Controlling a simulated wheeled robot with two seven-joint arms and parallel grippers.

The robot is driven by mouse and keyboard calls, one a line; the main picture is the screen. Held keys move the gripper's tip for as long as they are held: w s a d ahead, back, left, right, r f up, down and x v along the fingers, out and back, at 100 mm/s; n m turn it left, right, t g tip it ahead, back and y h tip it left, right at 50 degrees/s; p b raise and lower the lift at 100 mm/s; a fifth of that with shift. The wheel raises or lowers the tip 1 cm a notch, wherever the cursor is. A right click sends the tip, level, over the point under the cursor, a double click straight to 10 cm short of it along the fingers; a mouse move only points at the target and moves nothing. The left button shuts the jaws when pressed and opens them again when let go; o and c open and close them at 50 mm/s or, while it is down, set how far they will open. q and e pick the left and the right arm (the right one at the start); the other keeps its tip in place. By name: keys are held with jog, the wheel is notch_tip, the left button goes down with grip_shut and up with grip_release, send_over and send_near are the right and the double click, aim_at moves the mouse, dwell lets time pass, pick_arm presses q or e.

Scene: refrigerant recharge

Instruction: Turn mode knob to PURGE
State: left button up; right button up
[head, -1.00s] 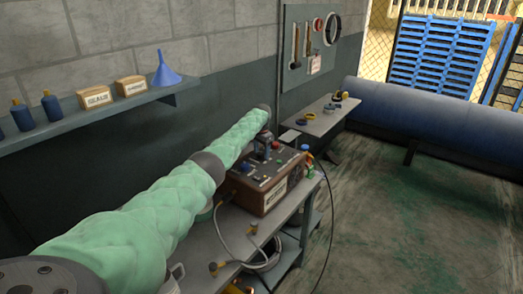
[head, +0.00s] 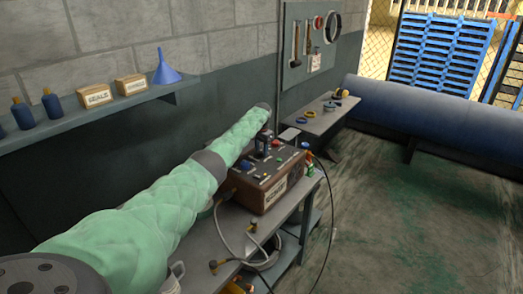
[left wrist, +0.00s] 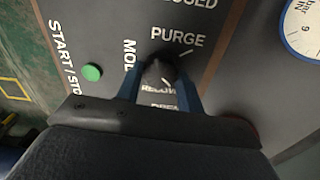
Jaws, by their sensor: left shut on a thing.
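The recovery machine (head: 262,196) is a brown box with a dark control panel on top, standing on the workbench. In the left wrist view its panel shows the word PURGE, a partly hidden MODE label and the words below it, partly covered. The dark mode knob (left wrist: 157,71) sits just below and left of PURGE. My left gripper (left wrist: 158,80) is shut on the knob, one blue finger on each side. In the head view my left gripper (head: 261,148) is small, over the panel's back part. The knob's pointer direction is hard to tell. My right gripper is not in view.
A green button (left wrist: 92,72) lies left of the knob, by START/STOP lettering. A round gauge (left wrist: 303,27) is at the upper right. Hoses (head: 239,243) hang at the workbench front. A wall shelf (head: 95,123) holds bottles, boxes and a funnel (head: 166,68). The right floor is clear.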

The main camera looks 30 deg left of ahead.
pick_arm(q)
jog(key=n, duration=0.2)
jog(key=shift+r+n, duration=0.1)
jog(key=shift+n, duration=0.2)
jog(key=n+p, duration=0.1)
jog(key=n, duration=0.2)
jog(key=shift+n, duration=0.3)
jog(key=n+p, duration=0.1)
jog(key=n, duration=0.3)
jog(key=shift+r+n, duration=0.1)
jog(key=shift+n, duration=0.2)
jog(key=n, duration=0.2)
jog(key=shift+n, duration=0.3)
jog(key=shift+a+n+p, duration=0.1)
jog(key=shift+n+p, duration=0.2)
jog(key=shift+n, duration=1.1)
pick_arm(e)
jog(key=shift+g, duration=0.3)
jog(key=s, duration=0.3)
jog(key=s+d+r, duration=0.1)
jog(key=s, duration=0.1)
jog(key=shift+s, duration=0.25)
pick_arm(q)
jog(key=shift+n, duration=0.4)
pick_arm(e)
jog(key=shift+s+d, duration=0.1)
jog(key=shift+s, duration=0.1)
